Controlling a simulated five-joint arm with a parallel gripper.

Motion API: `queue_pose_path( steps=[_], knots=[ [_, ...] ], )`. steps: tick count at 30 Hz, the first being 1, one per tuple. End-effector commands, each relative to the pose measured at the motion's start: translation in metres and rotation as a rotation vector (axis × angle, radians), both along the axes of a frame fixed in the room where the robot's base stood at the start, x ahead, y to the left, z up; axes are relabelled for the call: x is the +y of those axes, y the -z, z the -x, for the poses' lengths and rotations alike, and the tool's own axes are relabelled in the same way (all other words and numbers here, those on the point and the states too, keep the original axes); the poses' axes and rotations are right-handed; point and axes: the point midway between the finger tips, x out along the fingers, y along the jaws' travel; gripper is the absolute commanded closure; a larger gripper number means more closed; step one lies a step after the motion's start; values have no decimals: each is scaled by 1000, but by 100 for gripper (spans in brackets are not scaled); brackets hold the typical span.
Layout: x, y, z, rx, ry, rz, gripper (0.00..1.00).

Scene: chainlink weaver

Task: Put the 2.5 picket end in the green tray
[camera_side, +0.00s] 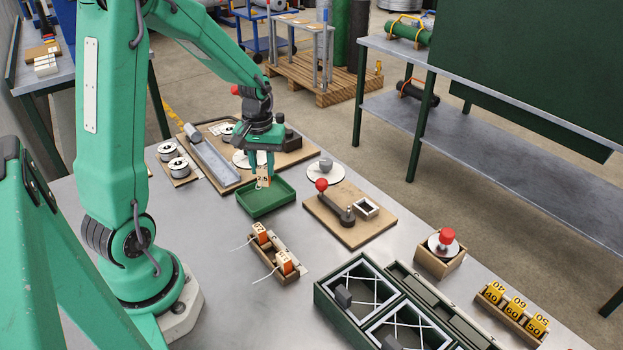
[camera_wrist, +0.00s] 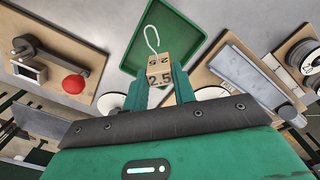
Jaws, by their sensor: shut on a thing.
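The 2.5 picket end (camera_side: 263,181) is a small light-wood block marked 2.5, with a white loop of cord on it in the wrist view (camera_wrist: 159,77). My gripper (camera_side: 263,168) points down and is shut on the block, its green fingers on either side (camera_wrist: 160,88). The green tray (camera_side: 258,209) is shallow and empty where visible. In the side view the block overlaps the tray's back part; in the wrist view it overlaps the tray's near edge (camera_wrist: 190,35). The block seems above the tray floor; the exact height is unclear.
A wooden rack holds two orange-faced blocks (camera_side: 284,262) in front of the tray. A board with a red-knobbed lever (camera_side: 322,185) stands right of it. White spools (camera_side: 178,167) and a grey metal bar (camera_side: 212,158) lie behind left. Yellow blocks (camera_side: 517,308) sit front right.

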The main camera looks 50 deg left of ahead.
Motion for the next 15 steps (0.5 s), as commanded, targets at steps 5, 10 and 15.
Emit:
queue_pose_path(
  steps=[5,10,15],
  knots=[
    [-1,16,1,5,0,2,100],
    [-1,33,1,3,0,1,100],
    [-1,39,0,1,0,0,100]
  ],
)
